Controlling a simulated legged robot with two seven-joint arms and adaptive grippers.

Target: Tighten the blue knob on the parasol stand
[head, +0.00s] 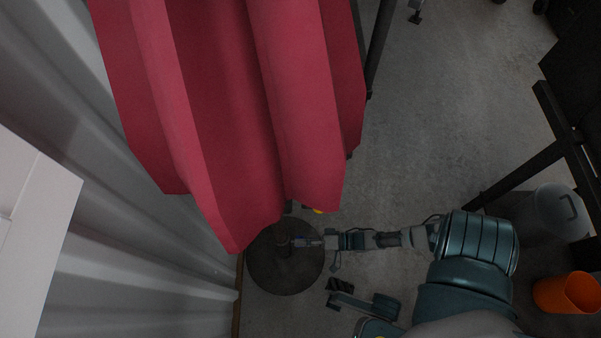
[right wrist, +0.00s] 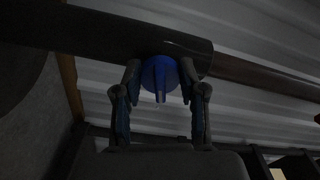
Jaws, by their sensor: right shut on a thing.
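The parasol stand has a round dark base (head: 284,275) on the floor, and its upright tube (right wrist: 110,35) crosses the top of the right wrist view. The blue knob (right wrist: 158,74) sticks out from the tube near the tube's end. My right gripper (right wrist: 160,80) has one finger on each side of the knob and is shut on it. In the head view my right gripper (head: 303,242) reaches in from the right over the base; the knob is too small there to make out clearly. My left gripper is not in view.
The folded red parasol (head: 230,100) hangs over the stand. A corrugated wall (head: 120,190) runs close on the left. A grey bin (head: 548,213), an orange bucket (head: 567,293) and a dark frame (head: 525,170) stand at the right. Concrete floor (head: 430,130) is clear between.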

